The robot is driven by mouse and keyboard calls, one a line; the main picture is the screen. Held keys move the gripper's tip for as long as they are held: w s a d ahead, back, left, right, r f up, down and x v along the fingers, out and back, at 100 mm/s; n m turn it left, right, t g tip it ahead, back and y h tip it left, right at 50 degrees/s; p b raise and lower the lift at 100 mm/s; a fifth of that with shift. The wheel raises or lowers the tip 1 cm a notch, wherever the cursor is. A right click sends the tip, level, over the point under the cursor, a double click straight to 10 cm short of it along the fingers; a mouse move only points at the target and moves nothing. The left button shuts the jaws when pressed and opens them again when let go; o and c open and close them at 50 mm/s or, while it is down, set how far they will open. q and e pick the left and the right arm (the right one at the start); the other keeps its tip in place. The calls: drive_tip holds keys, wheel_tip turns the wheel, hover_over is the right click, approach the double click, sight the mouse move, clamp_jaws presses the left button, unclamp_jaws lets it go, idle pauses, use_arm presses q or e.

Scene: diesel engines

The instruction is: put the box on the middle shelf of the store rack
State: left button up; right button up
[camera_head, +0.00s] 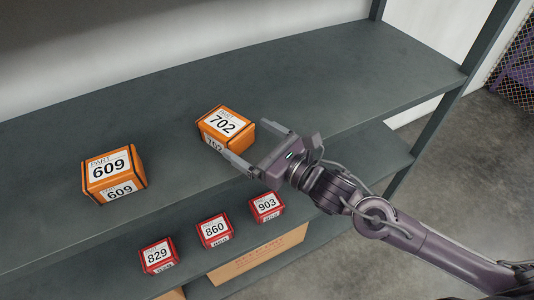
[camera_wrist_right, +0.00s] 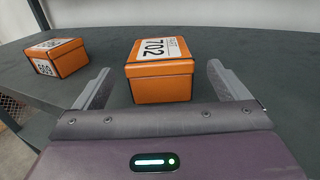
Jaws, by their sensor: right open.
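An orange box labelled 702 (camera_head: 226,127) sits upright on the upper visible shelf (camera_head: 330,75) of the grey rack. My right gripper (camera_head: 247,143) is open, with its fingers pointing at this box from the right. In the right wrist view the 702 box (camera_wrist_right: 160,75) lies ahead between the two open fingers (camera_wrist_right: 163,82), with a gap on each side. It stands on the shelf and is not gripped. A second orange box labelled 609 (camera_head: 113,174) stands to the left, also seen in the right wrist view (camera_wrist_right: 57,57). My left gripper is not in view.
Red boxes 829 (camera_head: 158,256), 860 (camera_head: 214,231) and 903 (camera_head: 266,207) stand on the shelf below. A cardboard-coloured box (camera_head: 258,254) shows lower still. A rack post (camera_head: 436,120) rises at the right. The upper shelf is clear right of the 702 box.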

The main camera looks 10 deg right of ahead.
drive_tip(key=b+v, duration=0.1)
drive_tip(key=v, duration=0.3)
idle(0.6)
